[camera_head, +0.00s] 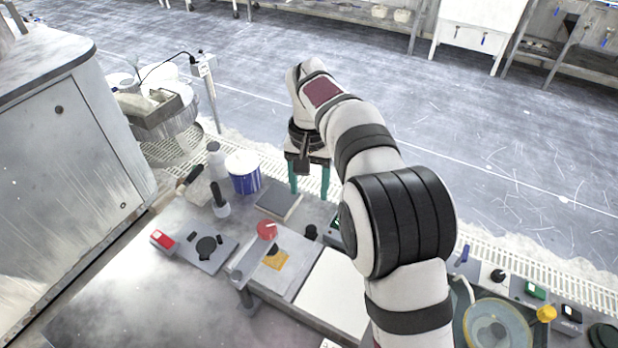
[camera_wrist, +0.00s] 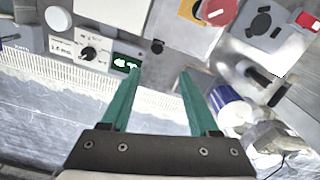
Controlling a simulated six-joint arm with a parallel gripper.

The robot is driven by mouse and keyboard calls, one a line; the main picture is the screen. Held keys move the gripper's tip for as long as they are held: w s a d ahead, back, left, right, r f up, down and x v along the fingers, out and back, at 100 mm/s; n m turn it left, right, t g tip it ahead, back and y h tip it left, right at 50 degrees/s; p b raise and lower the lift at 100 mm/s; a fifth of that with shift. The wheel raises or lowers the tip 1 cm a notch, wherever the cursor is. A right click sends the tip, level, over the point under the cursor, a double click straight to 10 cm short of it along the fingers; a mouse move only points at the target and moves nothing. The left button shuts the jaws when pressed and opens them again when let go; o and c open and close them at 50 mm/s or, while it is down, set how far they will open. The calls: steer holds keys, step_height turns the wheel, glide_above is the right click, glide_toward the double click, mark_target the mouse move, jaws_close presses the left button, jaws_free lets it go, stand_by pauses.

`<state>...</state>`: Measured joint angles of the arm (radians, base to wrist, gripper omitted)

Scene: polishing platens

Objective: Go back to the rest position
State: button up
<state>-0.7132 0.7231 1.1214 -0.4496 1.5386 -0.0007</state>
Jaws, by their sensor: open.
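My gripper (camera_head: 310,178) hangs from my arm above the far edge of the bench, with its two teal fingers pointing down and spread apart. In the wrist view the gripper (camera_wrist: 160,85) shows the same wide gap between the fingers, with nothing held in it. A grey flat block (camera_head: 279,203) lies on the bench to the left of the fingers in the head view. The fingers look apart from everything on the bench.
A blue-and-white tub (camera_head: 243,173) and a white bottle (camera_head: 216,160) stand left of my gripper. A red knob (camera_head: 267,229) sits on a panel nearer. A control box (camera_wrist: 92,48) shows in the wrist view. A round platen (camera_head: 497,325) lies at right. Open floor lies beyond.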

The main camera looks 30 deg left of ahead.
steer(key=shift+r, duration=1.25)
steer(key=s+d+r+m, duration=0.1)
steer(key=d+r, duration=0.1)
steer(key=d, duration=0.4)
steer(key=s+d+r+m, duration=0.1)
steer(key=s+d+r, duration=0.15)
steer(key=d, duration=0.35)
steer(key=s+d+m+y, duration=0.1)
steer(key=s+d+m, duration=0.3)
steer(key=s+d, duration=0.75)
steer(key=s+d+f+m, duration=0.1)
steer(key=s+d+f, duration=0.1)
steer(key=s, duration=0.3)
steer(key=s+d+f+m, duration=0.1)
steer(key=s+d+f, duration=0.1)
steer(key=s, duration=0.3)
steer(key=shift+d+f+m+y, duration=0.3)
steer(key=shift+d+y, duration=0.1)
steer(key=shift+d, duration=0.5)
